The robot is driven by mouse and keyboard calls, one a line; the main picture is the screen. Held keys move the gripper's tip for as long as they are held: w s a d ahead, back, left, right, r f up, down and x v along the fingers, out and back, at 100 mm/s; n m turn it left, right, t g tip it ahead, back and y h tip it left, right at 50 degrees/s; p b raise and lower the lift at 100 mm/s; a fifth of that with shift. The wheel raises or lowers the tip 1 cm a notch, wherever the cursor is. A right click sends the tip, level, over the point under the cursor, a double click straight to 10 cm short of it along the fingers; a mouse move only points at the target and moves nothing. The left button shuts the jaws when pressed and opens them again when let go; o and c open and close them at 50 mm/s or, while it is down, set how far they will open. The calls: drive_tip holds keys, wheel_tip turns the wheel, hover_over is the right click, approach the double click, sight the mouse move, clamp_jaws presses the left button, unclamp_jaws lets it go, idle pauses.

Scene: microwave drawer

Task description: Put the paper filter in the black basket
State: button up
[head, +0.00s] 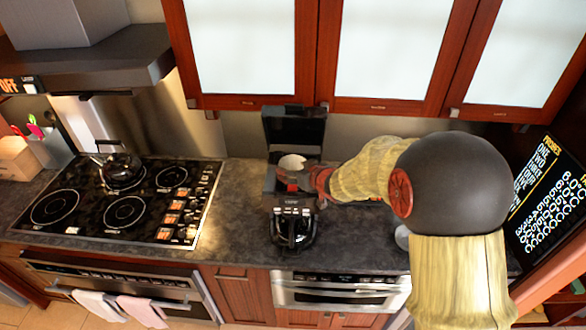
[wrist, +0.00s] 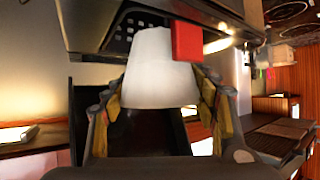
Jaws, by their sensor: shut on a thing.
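The white paper filter (head: 291,162) is at the open top of the black coffee maker (head: 294,128). In the wrist view the filter (wrist: 158,72) is a pale cone between my two fingers. My gripper (head: 304,176) is shut on it, and it also shows in the wrist view (wrist: 160,92). The black basket (head: 278,184) appears to be the open upper part of the coffee maker, mostly hidden by the filter and my gripper. I cannot tell whether the filter touches it.
A glass carafe (head: 291,232) stands in the coffee maker's lower front. The stovetop (head: 125,203) with a kettle (head: 120,170) is to the left. Wall cabinets (head: 390,50) hang above. The counter (head: 240,190) between stovetop and coffee maker is clear.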

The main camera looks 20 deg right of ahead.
drive_tip(key=shift+f, duration=0.4)
drive_tip(key=o, duration=0.9)
drive_tip(key=shift+c, duration=0.2)
drive_tip(key=shift+o, duration=0.2)
drive_tip(key=shift+r, duration=0.1)
